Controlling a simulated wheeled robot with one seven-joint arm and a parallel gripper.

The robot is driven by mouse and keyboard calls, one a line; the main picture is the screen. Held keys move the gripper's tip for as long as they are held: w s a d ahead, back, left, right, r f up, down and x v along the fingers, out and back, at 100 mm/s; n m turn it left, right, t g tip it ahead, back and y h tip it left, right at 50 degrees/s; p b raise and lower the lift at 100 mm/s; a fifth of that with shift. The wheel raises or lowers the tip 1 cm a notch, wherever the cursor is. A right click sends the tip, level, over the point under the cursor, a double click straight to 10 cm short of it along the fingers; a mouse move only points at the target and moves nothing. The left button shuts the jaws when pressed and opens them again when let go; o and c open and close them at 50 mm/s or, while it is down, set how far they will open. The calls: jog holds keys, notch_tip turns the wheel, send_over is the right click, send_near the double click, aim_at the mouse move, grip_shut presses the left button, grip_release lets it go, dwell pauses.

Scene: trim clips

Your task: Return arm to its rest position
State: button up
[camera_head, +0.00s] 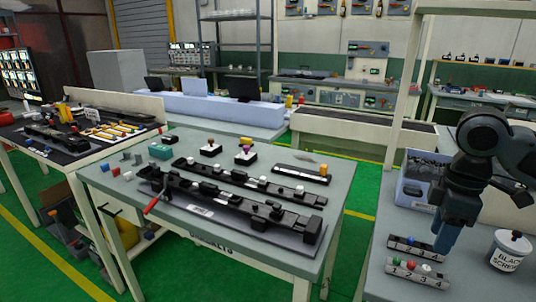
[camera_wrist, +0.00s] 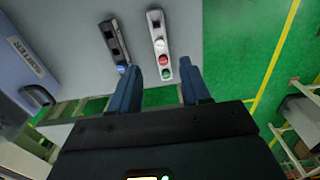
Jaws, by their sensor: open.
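My gripper (camera_head: 446,240) hangs down at the right of the head view, over the grey bench. Its blue fingers are apart with nothing seen between them; they also show in the wrist view (camera_wrist: 160,78). A black strip (camera_head: 408,243) with a blue piece lies just left of the fingers. A grey numbered strip (camera_head: 400,273) with green, red and white pieces lies in front of them. In the wrist view, the grey strip (camera_wrist: 156,24) extends ahead of the gap and the black strip (camera_wrist: 112,38) is left of it. The fingers appear above the bench; their exact height is unclear.
A pale blue bin (camera_head: 412,190) of dark parts stands behind my gripper. A white tub (camera_head: 507,256) labelled for black screws stands to its right. A shelf post (camera_head: 402,105) rises at the bench's left. Another table (camera_head: 115,190) holds a long black fixture (camera_head: 240,212).

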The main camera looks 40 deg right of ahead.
jog(key=w+a+r+t+y, duration=0.2)
jog(key=w+a+r+t, duration=0.15)
jog(key=w+a, duration=0.6)
jog(key=w+a+r+t+y, duration=0.15)
jog(key=w+a+t, duration=0.4)
jog(key=w, duration=0.65)
jog(key=w+a+r+m+t+y, duration=0.1)
jog(key=w+a+r+m+t, duration=0.25)
jog(key=a, duration=0.35)
jog(key=w+a+r+m+t, duration=0.2)
jog(key=w+a+r+t, duration=0.15)
jog(key=a, duration=0.45)
jog(key=s+a+f+m+h, duration=0.3)
jog(key=s+f, duration=0.4)
jog(key=s, duration=0.2)
jog(key=s+a+f+m+h, duration=0.3)
jog(key=s+f, duration=0.5)
jog(key=s+d+f+n, duration=0.1)
jog(key=s+d+n, duration=0.1)
jog(key=s, duration=0.8)
jog(key=s+d+f+n+g+y, duration=0.1)
jog(key=s+n, duration=0.4)
jog(key=s, duration=0.6)
jog(key=shift+s+d, duration=0.3)
jog(key=shift+d, duration=0.15)
